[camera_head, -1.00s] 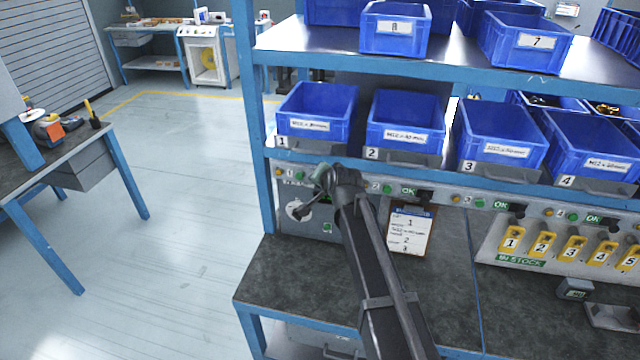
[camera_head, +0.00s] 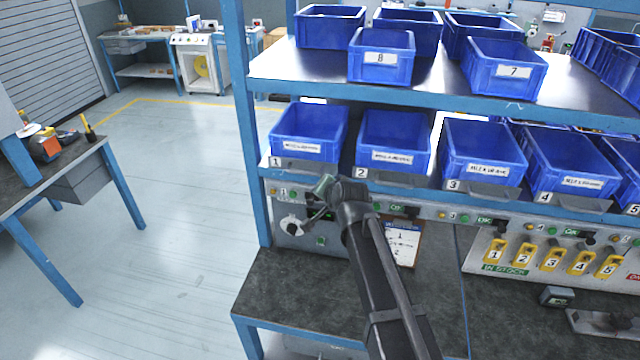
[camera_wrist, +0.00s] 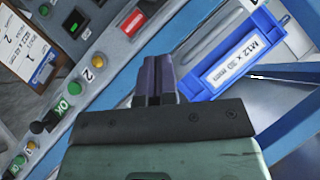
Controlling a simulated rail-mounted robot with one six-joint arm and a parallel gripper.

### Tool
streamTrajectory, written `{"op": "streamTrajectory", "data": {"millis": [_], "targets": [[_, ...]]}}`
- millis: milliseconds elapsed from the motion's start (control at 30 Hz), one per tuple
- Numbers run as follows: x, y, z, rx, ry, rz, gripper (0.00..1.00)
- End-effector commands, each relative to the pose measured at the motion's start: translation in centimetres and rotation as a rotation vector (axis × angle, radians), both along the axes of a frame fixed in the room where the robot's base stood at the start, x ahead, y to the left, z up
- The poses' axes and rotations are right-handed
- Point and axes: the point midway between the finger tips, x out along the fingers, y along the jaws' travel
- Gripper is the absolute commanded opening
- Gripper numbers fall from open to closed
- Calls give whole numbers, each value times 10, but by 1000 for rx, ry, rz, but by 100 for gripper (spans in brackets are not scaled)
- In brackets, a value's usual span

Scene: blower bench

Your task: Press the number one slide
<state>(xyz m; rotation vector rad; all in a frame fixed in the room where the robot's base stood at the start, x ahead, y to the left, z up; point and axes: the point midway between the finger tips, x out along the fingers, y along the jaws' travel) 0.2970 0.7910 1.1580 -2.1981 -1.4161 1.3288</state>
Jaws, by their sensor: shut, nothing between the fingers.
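The number one slide (camera_head: 303,165) is a dark grey tab on the shelf edge, below the first blue bin (camera_head: 307,130) and beside a "1" label. My gripper (camera_head: 323,186) is just below and right of that slide, in front of the button panel. Its fingers are hard to make out there. In the wrist view my gripper (camera_wrist: 155,75) shows two dark fingers shut together and empty, beside a blue bin labelled M12 x 30 mm (camera_wrist: 232,62). I cannot tell whether the fingertips touch anything.
More blue bins (camera_head: 394,138) with similar slides stand to the right. The panel (camera_head: 345,212) below carries buttons and OK signs. A clipboard (camera_head: 404,243) hangs behind my arm. A grey worktop (camera_head: 290,285) lies below, and open floor (camera_head: 175,220) is at left.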

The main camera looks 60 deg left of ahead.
Motion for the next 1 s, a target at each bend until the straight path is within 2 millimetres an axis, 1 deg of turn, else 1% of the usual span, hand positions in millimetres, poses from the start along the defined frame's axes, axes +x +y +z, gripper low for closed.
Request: {"op": "streamTrajectory", "data": {"millis": [33, 100, 200, 300, 700, 767, 800, 833, 867, 900, 967, 1000], "targets": [[-2, -13, 15, -1, 0, -1, 0], [-4, -24, 21, 0, -2, -1, 0], [-5, -34, 26, 0, -2, -1, 0], [-6, -37, 26, 0, -2, -1, 0], [-6, -36, 25, -1, -4, 3, 0], [-8, -39, 20, -37, -23, 31, 0], [-11, -47, 13, -93, -41, 67, 0], [-16, -60, 6, -150, -59, 102, 0], [-23, -78, -1, -213, -77, 140, 0], [-18, -108, -12, -297, -94, 172, 0], [8, -156, -27, -404, -105, 179, 0], [29, -190, -35, -468, -103, 172, 0]]}}
